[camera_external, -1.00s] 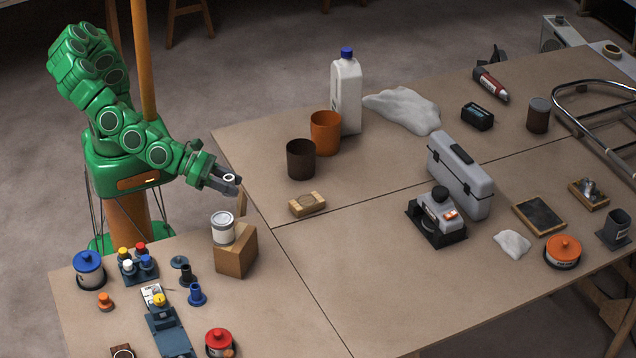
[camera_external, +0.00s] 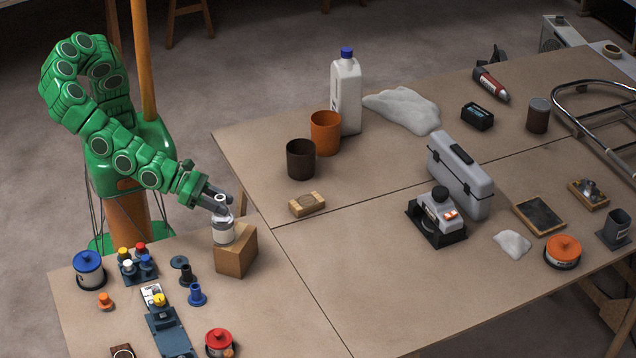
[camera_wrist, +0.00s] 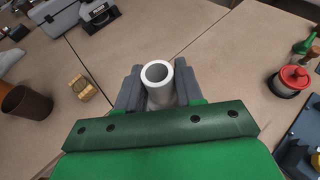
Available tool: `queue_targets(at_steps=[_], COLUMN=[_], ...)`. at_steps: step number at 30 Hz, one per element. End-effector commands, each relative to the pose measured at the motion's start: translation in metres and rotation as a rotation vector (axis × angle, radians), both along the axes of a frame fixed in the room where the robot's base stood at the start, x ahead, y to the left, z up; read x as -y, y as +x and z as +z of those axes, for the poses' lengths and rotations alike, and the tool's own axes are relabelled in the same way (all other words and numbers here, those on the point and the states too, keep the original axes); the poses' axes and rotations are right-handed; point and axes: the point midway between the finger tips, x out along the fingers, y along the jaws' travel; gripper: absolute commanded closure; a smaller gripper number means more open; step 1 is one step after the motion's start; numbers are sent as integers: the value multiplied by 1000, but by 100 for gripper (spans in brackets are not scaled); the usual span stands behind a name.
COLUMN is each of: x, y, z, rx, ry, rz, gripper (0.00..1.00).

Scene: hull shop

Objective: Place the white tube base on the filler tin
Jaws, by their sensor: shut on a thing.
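The white tube base (camera_wrist: 157,73) is a hollow white tube, held upright between the two grey fingers of my gripper (camera_wrist: 158,88) in the wrist view. In the external view my gripper (camera_external: 219,202) is shut on the white tube base (camera_external: 220,204), right over the filler tin. The filler tin (camera_external: 223,233) is a pale tin standing on a brown wooden block (camera_external: 236,258). The tube's lower end is at the tin's top; I cannot tell whether they touch. In the wrist view the tin is hidden below the tube and gripper.
Left of the block stand a rack of coloured bottles (camera_external: 138,264), a blue-lidded tin (camera_external: 89,270) and a blue peg-like part (camera_external: 197,294). A red-lidded tin (camera_external: 219,343) stands at the front. A wooden brush-like block (camera_external: 307,204) lies to the right.

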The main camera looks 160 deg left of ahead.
Motion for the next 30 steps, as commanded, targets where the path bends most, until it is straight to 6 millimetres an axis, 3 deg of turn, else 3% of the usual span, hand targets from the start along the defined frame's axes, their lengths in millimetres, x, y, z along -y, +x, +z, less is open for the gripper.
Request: queue_targets(at_steps=[6, 20, 21, 25, 30], x=[0, 0, 0, 0, 0], y=[0, 0, 0, 0, 0], z=[-19, -24, -23, -23, -23], rx=[-4, -1, -1, -1, -1], ry=[0, 0, 0, -1, -1], rz=[0, 0, 0, 0, 0], gripper=[96, 96, 59, 39, 38])
